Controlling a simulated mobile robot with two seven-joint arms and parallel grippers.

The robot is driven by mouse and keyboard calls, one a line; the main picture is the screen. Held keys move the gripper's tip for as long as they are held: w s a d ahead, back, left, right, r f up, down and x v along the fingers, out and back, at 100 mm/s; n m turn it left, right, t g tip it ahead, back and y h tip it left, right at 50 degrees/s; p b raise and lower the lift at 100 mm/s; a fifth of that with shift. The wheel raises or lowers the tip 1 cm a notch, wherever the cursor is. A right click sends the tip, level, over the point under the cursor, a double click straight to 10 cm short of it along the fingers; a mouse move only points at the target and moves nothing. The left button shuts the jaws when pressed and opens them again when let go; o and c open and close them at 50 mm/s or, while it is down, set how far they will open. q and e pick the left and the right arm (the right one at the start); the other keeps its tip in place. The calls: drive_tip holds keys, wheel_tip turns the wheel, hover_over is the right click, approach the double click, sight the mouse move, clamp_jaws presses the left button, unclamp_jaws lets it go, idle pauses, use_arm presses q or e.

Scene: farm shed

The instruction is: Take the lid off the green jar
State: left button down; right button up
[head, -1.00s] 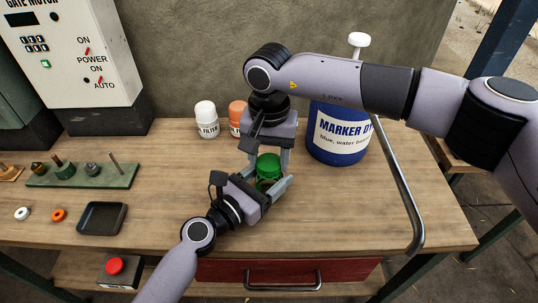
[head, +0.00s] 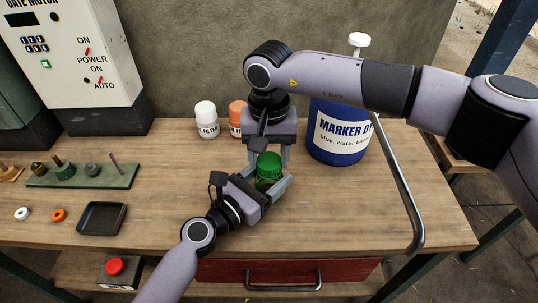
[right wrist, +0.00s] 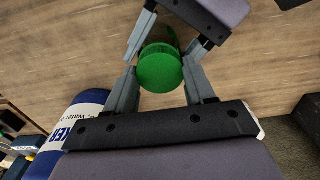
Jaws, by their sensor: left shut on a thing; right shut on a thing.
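The green jar (head: 266,185) stands upright on the workbench, with its bright green lid (head: 269,162) on top. My left gripper (head: 278,186) comes in from the front left and is shut on the jar's body, below the lid. My right gripper (head: 269,160) reaches down from above and behind, its fingers shut on the two sides of the lid. The right wrist view shows the round lid (right wrist: 160,70) between my right fingers. The jar's body is mostly hidden there by the lid and my left gripper.
A blue marker dye drum (head: 335,135) stands right of the jar. A white-capped bottle (head: 207,120) and an orange-capped bottle (head: 237,115) are behind left. A black tray (head: 101,218) and a green peg board (head: 82,176) lie at left. A bent metal bar (head: 405,195) is at right.

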sight(269, 161)
drive_tip(key=shift+r, duration=0.9)
drive_tip(key=shift+r, duration=2)
use_arm(q)
drive_tip(key=shift+c, duration=0.5)
unclamp_jaws()
